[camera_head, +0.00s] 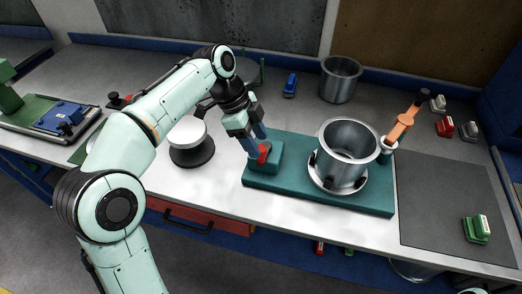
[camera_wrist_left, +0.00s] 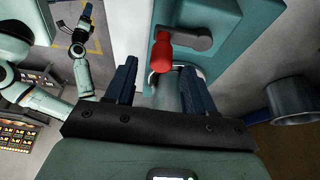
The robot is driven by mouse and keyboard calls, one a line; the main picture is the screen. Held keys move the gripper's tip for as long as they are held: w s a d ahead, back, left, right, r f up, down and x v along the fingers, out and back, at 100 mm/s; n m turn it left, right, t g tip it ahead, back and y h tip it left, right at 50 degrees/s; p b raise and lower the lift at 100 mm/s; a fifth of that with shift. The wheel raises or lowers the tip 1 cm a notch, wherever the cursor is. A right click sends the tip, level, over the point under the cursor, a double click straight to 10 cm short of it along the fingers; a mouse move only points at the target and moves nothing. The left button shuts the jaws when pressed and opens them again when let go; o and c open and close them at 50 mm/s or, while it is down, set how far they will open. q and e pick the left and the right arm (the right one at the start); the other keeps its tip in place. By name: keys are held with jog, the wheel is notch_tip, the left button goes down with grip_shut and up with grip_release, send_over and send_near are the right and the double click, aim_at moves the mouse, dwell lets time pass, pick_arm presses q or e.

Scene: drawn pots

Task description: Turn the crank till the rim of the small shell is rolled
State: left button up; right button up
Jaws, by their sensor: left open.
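A teal machine base (camera_head: 315,195) lies on the bench, carrying a metal shell (camera_head: 343,150) upright on a round silver plate. At its left end is a block with a crank, whose red knob (camera_head: 264,153) is beside my left gripper (camera_head: 258,146). In the left wrist view the red knob (camera_wrist_left: 162,50) sits on a grey crank arm (camera_wrist_left: 192,38), ahead of and between the open fingers of my left gripper (camera_wrist_left: 158,88). I cannot tell whether either finger touches it. A smaller-looking metal shell (camera_head: 340,80) stands at the back. An arm at the wrist view's upper left seems mine; its jaws are unclear.
An orange-handled tool (camera_head: 404,122) stands right of the shell on the base. A white-topped round stand (camera_head: 188,134) is left of my gripper. A blue clamp-like piece (camera_head: 290,85) lies behind. A grey mat (camera_head: 450,205) with a green piece (camera_head: 476,229) fills the right side.

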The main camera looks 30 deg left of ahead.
aim_at(262, 148)
pick_arm(q)
jog(key=shift+x, duration=1.7)
grip_shut()
jog(key=shift+w+d, duration=0.1)
